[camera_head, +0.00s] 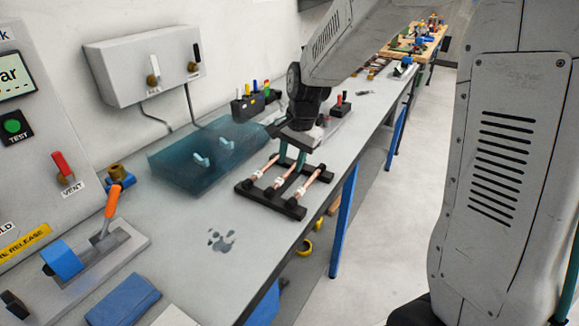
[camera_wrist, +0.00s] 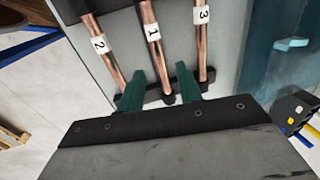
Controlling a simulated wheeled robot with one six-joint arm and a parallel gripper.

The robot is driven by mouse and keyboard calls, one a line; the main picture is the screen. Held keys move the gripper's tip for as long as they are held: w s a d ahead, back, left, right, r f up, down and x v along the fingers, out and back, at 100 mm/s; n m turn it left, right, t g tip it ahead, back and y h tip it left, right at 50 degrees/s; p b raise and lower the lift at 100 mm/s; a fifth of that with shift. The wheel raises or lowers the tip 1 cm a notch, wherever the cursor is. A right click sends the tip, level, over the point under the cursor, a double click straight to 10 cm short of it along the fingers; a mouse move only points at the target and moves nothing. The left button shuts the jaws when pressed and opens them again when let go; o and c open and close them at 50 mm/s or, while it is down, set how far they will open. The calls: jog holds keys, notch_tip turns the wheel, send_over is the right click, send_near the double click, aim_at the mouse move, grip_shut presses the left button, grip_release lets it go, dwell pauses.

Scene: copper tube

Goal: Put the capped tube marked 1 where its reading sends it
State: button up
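Three copper tubes lie side by side on a black rack (camera_head: 290,210). In the wrist view they carry white labels: tube 2 (camera_wrist: 107,62) at left, tube 1 (camera_wrist: 156,45) in the middle, tube 3 (camera_wrist: 203,42) at right. Dark caps show at the tube ends in the head view. My gripper (camera_wrist: 158,72) is open, with one green finger on each side of tube 1. Tubes 2 and 3 lie outside the fingers. I cannot tell whether the fingers touch tube 1. My gripper (camera_head: 291,160) also shows over the rack in the head view.
A translucent blue tank (camera_head: 190,172) with light pegs stands left of the rack. A panel with a screen, green TEST button (camera_head: 12,126) and red VENT lever (camera_head: 63,166) is at far left, near a clamp with an orange handle (camera_head: 111,204).

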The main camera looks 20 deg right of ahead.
notch_tip(320, 180, up, 9)
jog(key=s+d, duration=0.1)
jog(key=s+r+n, duration=0.3)
jog(key=s+n, duration=0.2)
jog(key=s, duration=0.9)
jog(key=shift+s+r, duration=0.2)
jog(key=shift+r, duration=0.2)
jog(key=shift+o, duration=0.6)
jog(key=s+f+n+h, duration=0.1)
jog(key=s+n, duration=0.4)
jog(key=s, duration=0.9)
jog(key=shift+s+d+f+n+g, duration=0.25)
jog(key=shift+d+f+n+g, duration=0.05)
jog(key=shift+f+n, duration=0.1)
jog(key=n+t+h, duration=0.3)
jog(key=n, duration=2.2)
send_near(287, 173)
jog(key=x, duration=0.8)
jog(key=shift+w+d+f, duration=0.1)
jog(key=shift+d+f, duration=0.05)
jog(key=shift+f, duration=0.05)
